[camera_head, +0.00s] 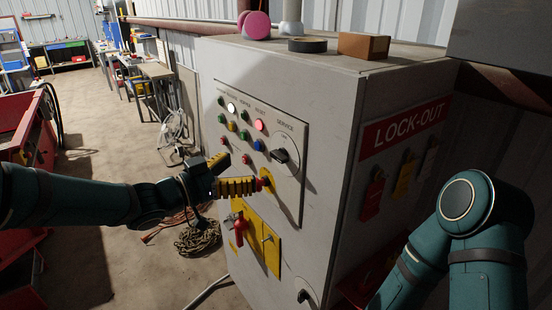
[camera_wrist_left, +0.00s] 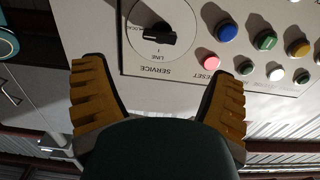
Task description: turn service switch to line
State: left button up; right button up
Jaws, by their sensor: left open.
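The service switch (camera_head: 282,155) is a black rotary knob on a round pale dial, at the right of the button panel on the grey cabinet. In the left wrist view the knob (camera_wrist_left: 157,35) lies roughly crosswise, with the LINE mark beside the dial above the word SERVICE, all upside down. Which mark it points at is hard to tell. My left gripper (camera_head: 243,172) is open and empty, with yellow fingers spread in front of the panel, below and left of the knob. It also shows in the wrist view (camera_wrist_left: 160,69), apart from the knob. My right gripper is out of view.
Coloured buttons (camera_head: 232,126) crowd the panel left of the knob. A red button (camera_head: 265,182) on yellow sits below, near the lower finger. A red handle (camera_head: 240,228) is lower down. Lock-out tags (camera_head: 403,178) hang on the side. A cardboard box (camera_head: 364,46) stands on top.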

aim_at(275, 158)
pick_arm(q)
jog(key=b+x, duration=0.1)
jog(key=x, duration=0.9)
jog(key=shift+w+d, duration=0.1)
jog(key=shift+d, duration=0.15)
jog(key=shift+c, duration=0.4)
jog(key=c, duration=1.2)
